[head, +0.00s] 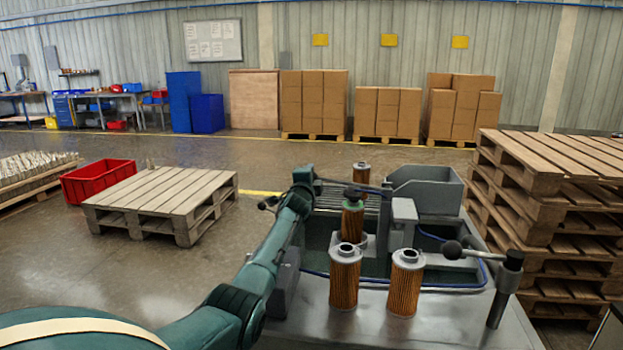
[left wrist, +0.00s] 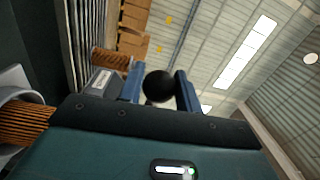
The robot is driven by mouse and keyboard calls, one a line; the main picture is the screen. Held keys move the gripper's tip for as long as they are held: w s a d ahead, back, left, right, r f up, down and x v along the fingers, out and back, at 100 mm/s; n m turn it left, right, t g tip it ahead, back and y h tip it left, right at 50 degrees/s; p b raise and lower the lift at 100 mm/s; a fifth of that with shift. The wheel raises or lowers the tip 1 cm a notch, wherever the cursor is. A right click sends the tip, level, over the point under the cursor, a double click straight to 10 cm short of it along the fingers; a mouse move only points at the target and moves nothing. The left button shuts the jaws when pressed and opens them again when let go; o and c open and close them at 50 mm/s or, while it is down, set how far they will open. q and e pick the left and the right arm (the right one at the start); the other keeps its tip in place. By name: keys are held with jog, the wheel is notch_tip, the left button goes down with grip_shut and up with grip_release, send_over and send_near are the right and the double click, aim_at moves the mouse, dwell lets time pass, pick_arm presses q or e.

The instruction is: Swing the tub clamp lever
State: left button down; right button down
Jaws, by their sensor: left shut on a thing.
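In the left wrist view my left gripper (left wrist: 160,78) has its two blue-grey fingers on either side of a black ball knob (left wrist: 159,88), shut on it. In the head view my left arm reaches in from the lower left to the tub's left side; its fingers cannot be made out clearly. The grey tub (head: 425,193) stands behind the metal bench top. A clamp lever with a black ball knob (head: 453,250) sits on an upright post (head: 506,282) at the right; no gripper is at that knob. My right gripper is out of view.
Two orange pleated cartridges, one left (head: 345,282) and one right (head: 405,288), stand upright on the bench front; others stand farther back. A stack of wooden pallets (head: 545,200) is close on the right. A low pallet (head: 160,195) and red crate (head: 97,182) lie on the floor left.

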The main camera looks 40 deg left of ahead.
pick_arm(q)
jog(key=shift+w+d+r, duration=0.1)
jog(key=shift+r, duration=0.05)
jog(key=c, duration=1)
grip_release()
jog(key=shift+s+d, duration=0.15)
jog(key=shift+s, duration=0.25)
jog(key=p+v, duration=0.1)
jog(key=v, duration=1.1)
jog(key=shift+s+d+p, duration=0.1)
jog(key=shift+p, duration=0.3)
jog(key=shift+f, duration=0.3)
